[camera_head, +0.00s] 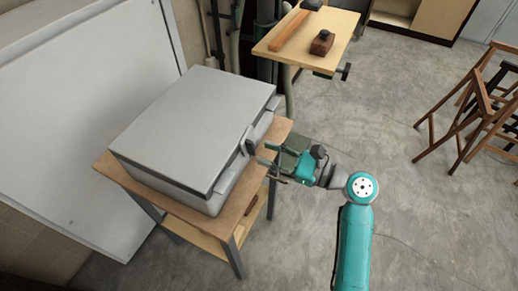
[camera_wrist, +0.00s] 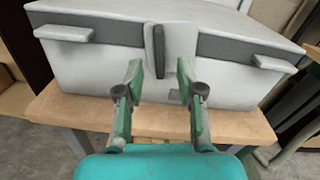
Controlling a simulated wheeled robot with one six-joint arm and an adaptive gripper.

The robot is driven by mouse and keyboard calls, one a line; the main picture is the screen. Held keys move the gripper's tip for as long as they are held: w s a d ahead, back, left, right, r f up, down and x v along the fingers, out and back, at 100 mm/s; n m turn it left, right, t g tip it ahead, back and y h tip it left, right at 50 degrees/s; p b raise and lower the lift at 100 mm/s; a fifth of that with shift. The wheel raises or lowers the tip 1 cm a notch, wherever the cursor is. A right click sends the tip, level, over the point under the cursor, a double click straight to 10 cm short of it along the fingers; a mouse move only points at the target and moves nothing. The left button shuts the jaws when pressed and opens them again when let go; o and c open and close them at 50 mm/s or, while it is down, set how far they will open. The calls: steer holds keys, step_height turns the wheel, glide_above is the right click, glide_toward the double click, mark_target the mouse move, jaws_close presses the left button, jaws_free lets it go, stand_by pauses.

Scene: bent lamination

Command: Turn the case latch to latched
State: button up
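A closed grey case (camera_head: 195,125) lies on a small wooden table. Its latch (camera_head: 249,142) is a dark narrow bar on the front face. In the wrist view the latch (camera_wrist: 159,52) stands upright at the middle of the case (camera_wrist: 100,75) front, on a pale plate. My gripper (camera_head: 268,160) is in front of the case, pointing at the latch. In the wrist view my gripper (camera_wrist: 159,72) is open, with one finger on each side of the latch's lower end. The fingers look empty. Whether a fingertip touches the case front, I cannot tell.
The wooden table (camera_wrist: 250,130) edge runs beneath my gripper. Two light tabs, left (camera_wrist: 63,33) and right (camera_wrist: 272,64), stick out from the case front. Stools (camera_head: 480,115) stand far right; the floor between is clear.

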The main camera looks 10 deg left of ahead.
mark_target(254, 149)
steer(key=shift+x, duration=1.7)
jaws_close()
